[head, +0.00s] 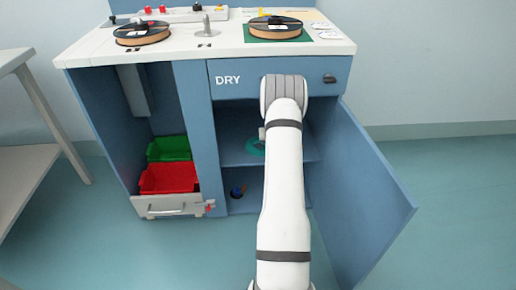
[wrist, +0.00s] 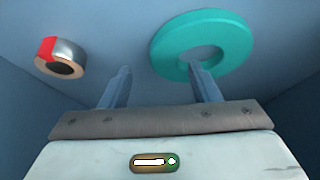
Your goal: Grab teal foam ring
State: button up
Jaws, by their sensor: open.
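The teal foam ring (wrist: 228,38) lies flat at the upper right of the wrist view. It also shows in the head view (head: 253,147), on the middle shelf of the open cabinet, partly hidden behind my arm. My gripper (wrist: 161,68) is open and empty, its two fingers apart. The right fingertip overlaps the ring's near edge and hole in the wrist view; I cannot tell whether it touches. The left finger is left of the ring. In the head view my gripper is hidden by my arm.
A small red and silver roll (wrist: 68,50) lies left of the ring. The DRY drawer (head: 235,78) is above the compartment. The open door (head: 365,190) stands to the right, and a cabinet divider (head: 198,140) to the left. Red (head: 170,180) and green (head: 170,148) bins are further left.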

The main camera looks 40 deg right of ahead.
jog(key=x, duration=0.3)
jog(key=shift+a+b, duration=0.1)
jog(key=shift+b, duration=0.25)
jog(key=shift+w, duration=0.1)
jog(key=shift+c, duration=0.4)
jog(key=c, duration=1)
jog(key=shift+r, duration=0.1)
